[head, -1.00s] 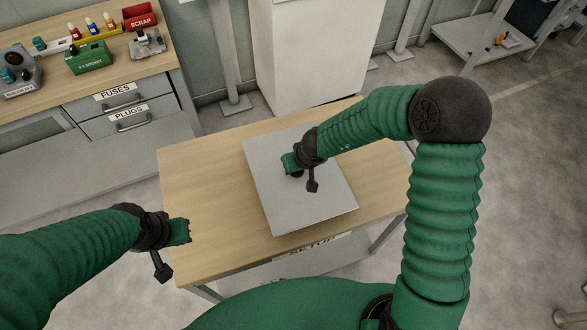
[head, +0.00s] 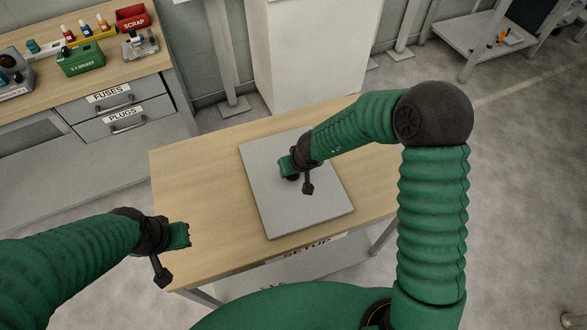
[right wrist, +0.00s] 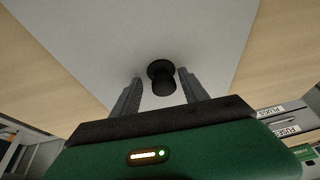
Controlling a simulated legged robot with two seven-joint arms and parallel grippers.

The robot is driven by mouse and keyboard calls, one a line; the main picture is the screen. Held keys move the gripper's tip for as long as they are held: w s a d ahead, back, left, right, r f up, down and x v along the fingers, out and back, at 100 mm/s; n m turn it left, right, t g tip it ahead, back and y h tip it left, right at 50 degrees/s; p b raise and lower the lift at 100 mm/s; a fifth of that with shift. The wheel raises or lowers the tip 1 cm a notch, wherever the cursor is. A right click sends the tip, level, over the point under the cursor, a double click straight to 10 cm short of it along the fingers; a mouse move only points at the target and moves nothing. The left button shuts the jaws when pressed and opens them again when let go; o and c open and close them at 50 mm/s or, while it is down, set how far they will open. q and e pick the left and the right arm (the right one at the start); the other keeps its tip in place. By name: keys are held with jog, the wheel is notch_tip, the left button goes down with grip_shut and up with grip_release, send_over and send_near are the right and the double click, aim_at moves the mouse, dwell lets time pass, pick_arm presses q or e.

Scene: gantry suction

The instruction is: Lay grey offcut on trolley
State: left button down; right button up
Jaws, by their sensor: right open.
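A flat grey sheet (head: 318,213), likely the grey offcut, lies on the wood-topped table (head: 200,205) marked SETUP. My right gripper (head: 285,166) is over the sheet's middle. In the right wrist view the open fingers of my right gripper (right wrist: 159,88) stand on either side of a black round knob (right wrist: 161,72) on or just above the grey sheet (right wrist: 110,35). I cannot tell whether they touch the knob. My left gripper (head: 188,235) hangs at the table's left front edge, apart from the sheet; its jaws are too small to read. I cannot tell which thing is the trolley.
A workbench (head: 95,75) at the left has drawers marked FUSES and PLUGS, a green box (head: 80,60) and a red SCRAP bin (head: 132,17). A white cabinet (head: 310,50) stands behind the table. A grey shelf unit (head: 480,38) is at the far right.

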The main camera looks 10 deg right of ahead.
aim_at(297, 179)
jog(key=p+v, duration=0.2)
jog(key=v, duration=0.1)
jog(key=p+v, duration=0.1)
jog(key=v, duration=0.1)
jog(key=shift+w+r, duration=0.2)
jog(key=shift+w, duration=0.05)
jog(key=s+a+f+p+v, duration=0.15)
jog(key=p+v, duration=0.25)
jog(key=v, duration=0.9)
jog(key=s+d+r+m+g+h, duration=0.1)
jog(key=s+d, duration=0.6)
jog(key=s, duration=0.4)
jog(key=shift+g, duration=0.4)
jog(key=shift+r, duration=0.1)
